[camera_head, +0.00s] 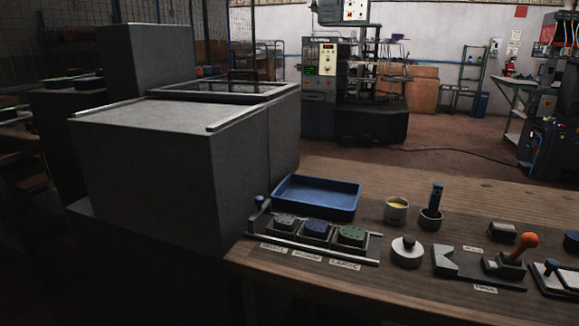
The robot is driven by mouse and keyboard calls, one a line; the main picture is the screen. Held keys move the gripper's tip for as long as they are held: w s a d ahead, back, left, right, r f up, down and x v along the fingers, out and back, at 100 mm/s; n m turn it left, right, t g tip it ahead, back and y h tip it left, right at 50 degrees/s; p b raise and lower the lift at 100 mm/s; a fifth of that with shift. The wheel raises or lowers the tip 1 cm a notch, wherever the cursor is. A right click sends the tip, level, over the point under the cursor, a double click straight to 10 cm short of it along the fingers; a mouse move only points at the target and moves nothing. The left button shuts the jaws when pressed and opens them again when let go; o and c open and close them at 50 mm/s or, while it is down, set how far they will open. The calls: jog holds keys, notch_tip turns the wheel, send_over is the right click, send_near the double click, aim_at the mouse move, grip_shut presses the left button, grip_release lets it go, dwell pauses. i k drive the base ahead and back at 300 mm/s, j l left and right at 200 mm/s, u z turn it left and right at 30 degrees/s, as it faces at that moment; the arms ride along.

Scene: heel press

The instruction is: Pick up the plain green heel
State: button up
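A green piece (352,234) sits in the right slot of a small three-slot rack (340,254) at the front left of the wooden table. It looks like a green heel, with lighter marks on top; I cannot tell if it is plain. A blue piece (317,228) sits in the middle slot and a grey piece (284,221) in the left slot. Each slot has a paper label in front. My gripper is not in view.
A blue tray (316,207) lies behind the rack. A large grey cabinet (150,175) rises at the left.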

aim_at(349, 235)
jog(key=i+l+u, duration=0.35)
jog(key=l, duration=0.3)
jog(key=i+l+u, duration=0.2)
jog(key=l, duration=0.15)
jog(key=i+l+u, duration=0.15)
jog(key=l, duration=0.2)
jog(key=i+l+u, duration=0.2)
jog(key=l, duration=0.2)
jog(key=k, duration=0.1)
